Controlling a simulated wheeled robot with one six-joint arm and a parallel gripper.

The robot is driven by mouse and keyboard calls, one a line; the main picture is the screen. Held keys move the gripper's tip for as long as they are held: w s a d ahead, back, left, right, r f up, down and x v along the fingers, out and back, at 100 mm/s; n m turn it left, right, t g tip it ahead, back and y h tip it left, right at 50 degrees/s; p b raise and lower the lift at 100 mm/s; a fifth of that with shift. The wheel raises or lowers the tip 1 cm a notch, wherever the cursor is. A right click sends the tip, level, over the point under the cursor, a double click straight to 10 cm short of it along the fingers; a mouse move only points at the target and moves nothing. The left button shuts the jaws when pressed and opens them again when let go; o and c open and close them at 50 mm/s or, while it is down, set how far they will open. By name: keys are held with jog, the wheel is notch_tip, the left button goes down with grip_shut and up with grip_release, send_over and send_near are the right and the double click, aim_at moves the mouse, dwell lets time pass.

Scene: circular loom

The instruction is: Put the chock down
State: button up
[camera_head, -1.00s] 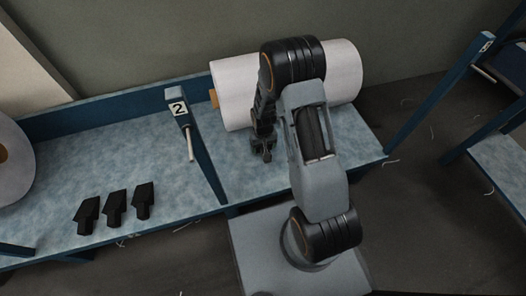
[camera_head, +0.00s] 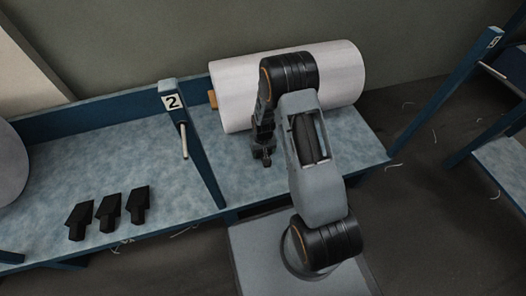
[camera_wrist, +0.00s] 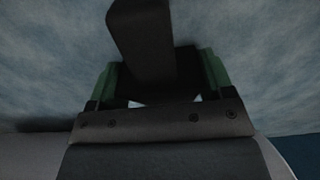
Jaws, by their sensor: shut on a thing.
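My gripper (camera_head: 263,152) is low over the blue-grey table (camera_head: 330,168), in front of the white roll (camera_head: 343,75). In the wrist view my gripper (camera_wrist: 158,82) has green-edged fingers shut on a black chock (camera_wrist: 143,38), which sticks out ahead between them over the mottled table top. In the head view the held chock is too small and dark to tell from the gripper, and I cannot tell whether it touches the table.
Several black chocks, such as the middle one (camera_head: 109,212), lie at the left. A post marked 2 (camera_head: 181,118) with a peg stands left of my gripper. Another roll (camera_head: 10,165) is cut off at the left edge. A blue post (camera_head: 445,90) stands right.

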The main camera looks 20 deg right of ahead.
jog(key=shift+f, duration=0.1)
jog(key=o, duration=1.2)
notch_tip(320, 180, up, 12)
jog(key=p, duration=0.5)
jog(key=shift+f, duration=0.2)
jog(key=s+r+t, duration=0.1)
jog(key=s+r, duration=0.2)
jog(key=r, duration=0.5)
jog(key=s+r, duration=0.3)
jog(key=r, duration=0.6)
jog(key=shift+t, duration=0.9)
jog(key=s+r, duration=0.2)
jog(key=s, duration=0.1)
jog(key=s+r, duration=0.3)
jog(key=s, duration=0.1)
jog(key=s+r, duration=0.2)
jog(key=s, duration=0.2)
jog(key=shift+r, duration=0.25)
jog(key=shift+w, duration=0.1)
